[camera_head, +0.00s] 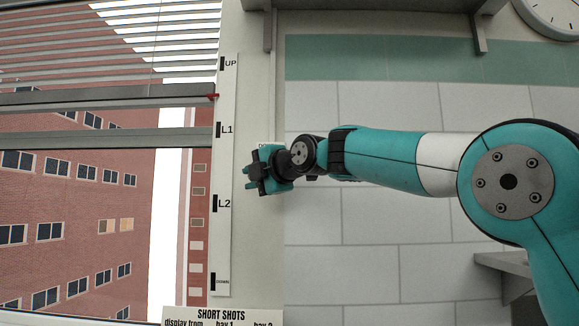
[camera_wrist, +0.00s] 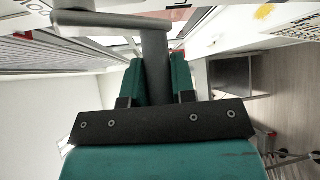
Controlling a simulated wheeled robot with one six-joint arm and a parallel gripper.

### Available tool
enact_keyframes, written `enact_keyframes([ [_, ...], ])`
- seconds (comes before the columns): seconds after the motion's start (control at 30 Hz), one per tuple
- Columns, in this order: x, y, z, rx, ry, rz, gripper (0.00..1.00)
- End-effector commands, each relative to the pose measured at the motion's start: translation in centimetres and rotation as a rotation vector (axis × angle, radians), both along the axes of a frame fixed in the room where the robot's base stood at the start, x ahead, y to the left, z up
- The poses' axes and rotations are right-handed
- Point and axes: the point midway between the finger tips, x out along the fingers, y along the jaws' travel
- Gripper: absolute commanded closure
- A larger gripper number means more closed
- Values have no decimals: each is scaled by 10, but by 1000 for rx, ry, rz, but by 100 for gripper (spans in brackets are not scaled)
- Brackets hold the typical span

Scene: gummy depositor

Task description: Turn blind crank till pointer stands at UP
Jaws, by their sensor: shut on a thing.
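The blind (camera_head: 60,40) hangs over the upper window, its slats gathered above a dark bottom rail (camera_head: 120,94). The small red pointer (camera_head: 213,97) sits at the rail's right end. The pointer stands between UP and L1, a little nearer L1. My gripper (camera_head: 262,170) is at the wall just right of the strip, hiding most of the crank there. In the wrist view, the grey crank (camera_wrist: 110,20) has its handle between the fingers of my gripper (camera_wrist: 160,85), which is shut on it.
A sign headed SHORT SHOTS (camera_head: 222,316) is below the strip. A shelf (camera_head: 380,5) with brackets runs above my arm, and a clock (camera_head: 552,12) hangs top right. Another small shelf (camera_head: 500,262) is at lower right. The tiled wall below my forearm is clear.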

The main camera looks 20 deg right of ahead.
Motion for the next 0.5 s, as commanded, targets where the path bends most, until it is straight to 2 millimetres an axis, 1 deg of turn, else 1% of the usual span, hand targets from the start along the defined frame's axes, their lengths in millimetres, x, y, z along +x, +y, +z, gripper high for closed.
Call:
enact_keyframes([
  [0.03,0,-6,-8,-1,3,-3,93],
  [0.37,0,-11,-6,-1,3,-10,93],
  [0.5,-2,-25,-8,0,1,-15,93],
])
